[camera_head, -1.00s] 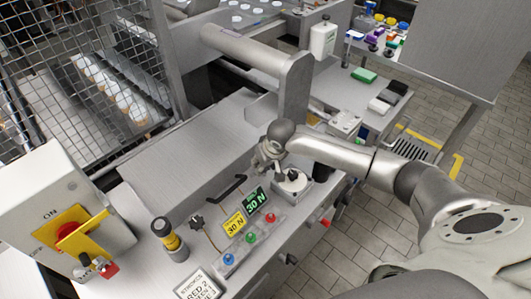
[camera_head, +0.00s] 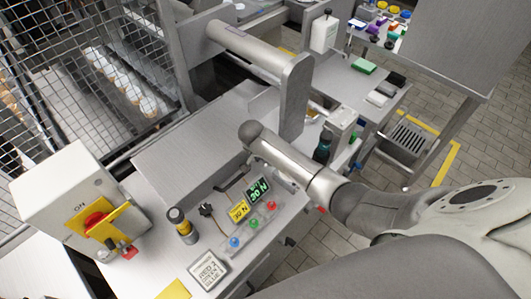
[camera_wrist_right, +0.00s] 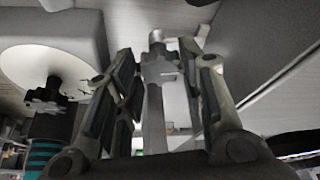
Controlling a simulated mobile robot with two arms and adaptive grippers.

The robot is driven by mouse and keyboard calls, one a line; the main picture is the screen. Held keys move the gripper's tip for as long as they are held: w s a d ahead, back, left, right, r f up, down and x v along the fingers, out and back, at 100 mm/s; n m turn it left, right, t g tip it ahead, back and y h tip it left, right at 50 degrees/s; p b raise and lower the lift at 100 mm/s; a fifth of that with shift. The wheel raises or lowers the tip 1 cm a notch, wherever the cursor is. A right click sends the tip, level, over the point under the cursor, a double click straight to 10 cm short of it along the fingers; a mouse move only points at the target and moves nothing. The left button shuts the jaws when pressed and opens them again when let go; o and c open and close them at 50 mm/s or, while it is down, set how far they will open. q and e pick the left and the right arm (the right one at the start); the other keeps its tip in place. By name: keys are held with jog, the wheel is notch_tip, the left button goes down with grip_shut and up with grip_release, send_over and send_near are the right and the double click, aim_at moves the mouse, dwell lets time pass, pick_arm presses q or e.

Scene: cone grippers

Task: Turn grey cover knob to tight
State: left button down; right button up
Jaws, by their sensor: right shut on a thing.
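In the right wrist view, my right gripper (camera_wrist_right: 160,70) has its two jointed fingers on either side of a grey lobed knob (camera_wrist_right: 157,62) on a grey stem. The fingers are shut on this knob. Its marking and turned angle cannot be read. In the head view my right arm reaches in from the right over the bench. Its rounded wrist end hides the fingers and the grey knob there. My left gripper is in neither view.
A black star knob (camera_wrist_right: 48,97) on a pale round face and a teal-banded dark bottle (camera_wrist_right: 40,155) are close at left in the wrist view. The bench holds a yellow-black post (camera_head: 182,226), another black knob (camera_head: 206,209), coloured buttons and a red-yellow switch box (camera_head: 65,200).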

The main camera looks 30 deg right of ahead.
jog(key=shift+w+r+m+h, duration=0.1)
jog(key=shift+m+h, duration=0.2)
jog(key=shift+m, duration=0.5)
jog(key=shift+g, duration=0.3)
jog(key=o, duration=1)
jog(key=v, duration=1.2)
